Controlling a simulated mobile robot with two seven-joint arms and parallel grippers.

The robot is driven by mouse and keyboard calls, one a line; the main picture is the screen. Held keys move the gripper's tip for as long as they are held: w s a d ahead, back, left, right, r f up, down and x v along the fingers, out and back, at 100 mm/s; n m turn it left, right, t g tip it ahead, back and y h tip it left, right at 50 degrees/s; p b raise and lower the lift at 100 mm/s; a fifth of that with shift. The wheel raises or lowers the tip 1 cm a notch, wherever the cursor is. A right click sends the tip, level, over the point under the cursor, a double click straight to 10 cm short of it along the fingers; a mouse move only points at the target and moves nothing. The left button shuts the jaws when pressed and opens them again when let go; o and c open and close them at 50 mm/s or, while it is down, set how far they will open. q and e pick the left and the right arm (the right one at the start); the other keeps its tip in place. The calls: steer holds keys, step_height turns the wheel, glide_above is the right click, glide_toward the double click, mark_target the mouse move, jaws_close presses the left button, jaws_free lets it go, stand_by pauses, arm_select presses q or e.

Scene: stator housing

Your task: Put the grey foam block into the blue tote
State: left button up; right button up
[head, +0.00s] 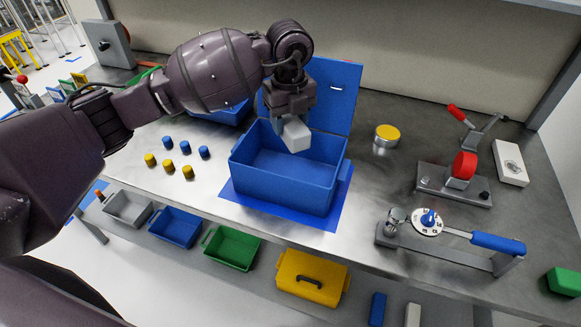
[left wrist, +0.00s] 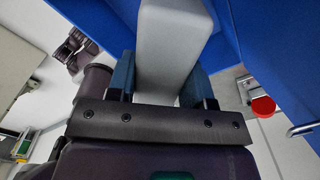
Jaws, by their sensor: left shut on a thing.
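The grey foam block (head: 296,136) is held in my left gripper (head: 292,118), above the opening of the blue tote (head: 282,192). In the left wrist view the block (left wrist: 172,45) sits between the two fingers of my left gripper (left wrist: 160,88), which are shut on it. The tote stands open on a blue mat (head: 240,204), with its lid (head: 335,95) raised at the back. The visible part of the tote's inside is empty. The block is tilted and its lower end is near the tote's rim height; I cannot tell exactly how high. My right gripper is not in view.
Several blue and yellow pegs (head: 185,152) stand left of the tote. A yellow-topped tin (head: 387,136), a red-disc fixture (head: 464,166) and a blue-handled fixture (head: 497,243) stand to the right. Coloured bins, including a green bin (head: 232,247), sit on a lower shelf in front.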

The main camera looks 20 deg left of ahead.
arm_select(q)
step_height(320, 180, down, 9)
steer(key=shift+r+b, duration=0.1)
steer(key=shift+b, duration=0.3)
steer(key=shift+f, duration=0.35)
step_height(320, 180, down, 5)
steer(key=shift+r+b, duration=0.1)
steer(key=shift+b, duration=0.25)
steer(key=shift+w, duration=0.1)
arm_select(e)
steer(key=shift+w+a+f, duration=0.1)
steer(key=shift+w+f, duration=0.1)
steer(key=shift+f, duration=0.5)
arm_select(q)
steer(key=shift+f, duration=0.2)
steer(key=o, duration=1)
steer(key=shift+c, duration=0.2)
steer(key=shift+r, duration=0.1)
